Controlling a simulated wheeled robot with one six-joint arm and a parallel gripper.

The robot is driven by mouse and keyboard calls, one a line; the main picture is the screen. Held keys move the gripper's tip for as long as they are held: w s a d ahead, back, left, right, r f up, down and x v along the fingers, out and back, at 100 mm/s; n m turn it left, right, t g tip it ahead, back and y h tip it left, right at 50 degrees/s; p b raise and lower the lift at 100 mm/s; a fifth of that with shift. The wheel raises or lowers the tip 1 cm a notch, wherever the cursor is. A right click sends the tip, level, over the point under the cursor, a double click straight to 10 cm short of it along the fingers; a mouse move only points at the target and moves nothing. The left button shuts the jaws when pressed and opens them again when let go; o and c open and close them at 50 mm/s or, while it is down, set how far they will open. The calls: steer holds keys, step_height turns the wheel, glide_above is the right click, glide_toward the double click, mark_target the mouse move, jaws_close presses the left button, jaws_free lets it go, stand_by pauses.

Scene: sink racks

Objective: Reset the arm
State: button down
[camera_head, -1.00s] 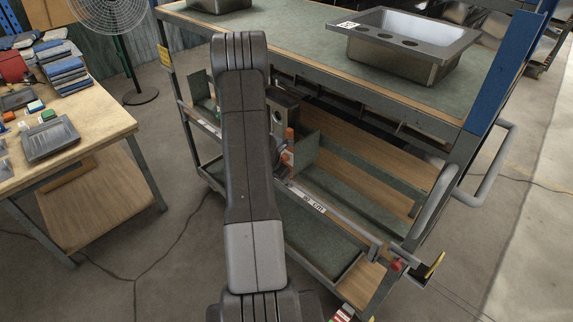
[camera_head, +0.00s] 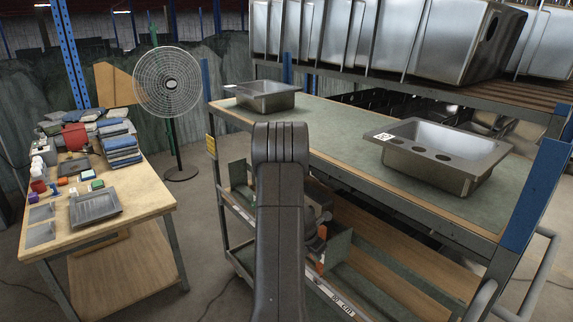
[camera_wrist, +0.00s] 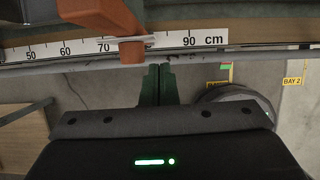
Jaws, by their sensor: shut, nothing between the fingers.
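My arm (camera_head: 280,225) stands upright in front of the sink rack in the head view and hides most of my gripper. In the wrist view, my gripper (camera_wrist: 159,72) shows as two dark green fingers close together, shut and empty. Its tips are just in front of the rack's lower rail, close to the printed ruler strip (camera_wrist: 70,50). From this angle I cannot tell whether they touch the rail. An orange part (camera_wrist: 132,50) crosses the strip a little left of the fingers.
Steel sinks (camera_head: 435,150) and (camera_head: 265,95) sit on the rack's green top (camera_head: 340,135). A wooden table (camera_head: 140,195) with a grey tray (camera_head: 95,206) stands left, a fan (camera_head: 168,82) behind it. Floor between table and rack is open.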

mark_target(313, 275)
steer(key=shift+s+a+f+b, duration=0.15)
steer(key=shift+f+b, duration=0.25)
steer(key=shift+f, duration=1.1)
steer(key=shift+s+a+f+b, duration=0.1)
steer(key=shift+f+b, duration=0.35)
steer(key=shift+f, duration=1.1)
steer(key=shift+s+a+f+b, duration=0.15)
steer(key=shift+f+b, duration=0.25)
steer(key=shift+f, duration=1.1)
